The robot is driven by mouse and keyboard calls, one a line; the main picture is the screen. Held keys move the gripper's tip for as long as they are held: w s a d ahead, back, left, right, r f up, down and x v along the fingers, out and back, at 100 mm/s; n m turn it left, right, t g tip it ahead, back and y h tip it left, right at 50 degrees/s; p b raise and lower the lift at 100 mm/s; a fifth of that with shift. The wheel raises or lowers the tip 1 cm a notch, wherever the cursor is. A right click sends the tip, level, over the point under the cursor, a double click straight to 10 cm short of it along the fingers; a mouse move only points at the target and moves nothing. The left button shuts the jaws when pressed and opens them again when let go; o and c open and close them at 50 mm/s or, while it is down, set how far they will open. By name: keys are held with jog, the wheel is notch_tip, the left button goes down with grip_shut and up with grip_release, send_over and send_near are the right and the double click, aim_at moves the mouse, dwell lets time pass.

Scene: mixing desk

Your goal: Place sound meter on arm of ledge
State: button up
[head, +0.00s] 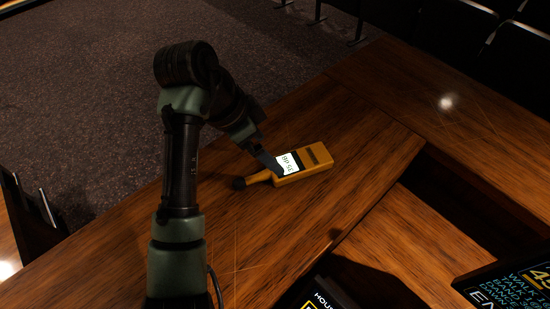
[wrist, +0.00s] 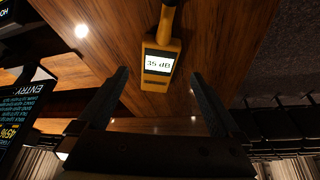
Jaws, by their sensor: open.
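The sound meter (head: 318,160) is a yellow-orange handheld device with a lit white display and a dark round tip. It lies on the wooden ledge (head: 130,215), tip toward the left. In the wrist view the sound meter (wrist: 158,75) reads "35 dB", display facing the camera. My gripper (head: 275,167) appears over the meter's display end in the head view. In the wrist view my gripper (wrist: 160,73) has its fingers spread, with the meter's body between and beyond the tips, not clasped. Whether the fingers touch it cannot be told.
A second wooden stretch (head: 440,95) of the ledge joins at a seam and runs right, bare with a bright reflection. A lower wooden desk (head: 400,245) holds dark screens (head: 510,285) at the lower right. Dark seats (head: 475,30) stand behind; carpet lies left.

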jog(key=p+v, duration=0.1)
jog(key=v, duration=0.3)
jog(key=shift+a+r, duration=0.1)
jog(key=shift+r, duration=0.2)
jog(key=w+d+r+n+t, duration=0.1)
jog(key=w+d+r+t, duration=0.25)
jog(key=r, duration=0.35)
jog(key=w+d+r+n+t, duration=0.2)
jog(key=r+t, duration=0.2)
jog(key=r, duration=0.2)
jog(key=w+d+r+n+t, duration=0.1)
jog(key=w+d+r+t, duration=0.25)
jog(key=r, duration=0.35)
jog(key=s+a+r+n+t+y, duration=0.2)
jog(key=s+r+n+t, duration=0.2)
jog(key=s+r+t, duration=0.3)
jog(key=s+a+r+n+t+y, duration=0.1)
jog(key=s+r+n+t+y, duration=0.1)
jog(key=s+r+n+t, duration=0.2)
jog(key=s+r+t, duration=0.1)
jog(key=s+r, duration=0.3)
jog(key=r, duration=0.2)
jog(key=s+r+t, duration=0.2)
jog(key=s+r, duration=0.2)
jog(key=r, duration=0.3)
jog(key=shift+a+r, duration=0.2)
jog(key=shift+a, duration=0.15)
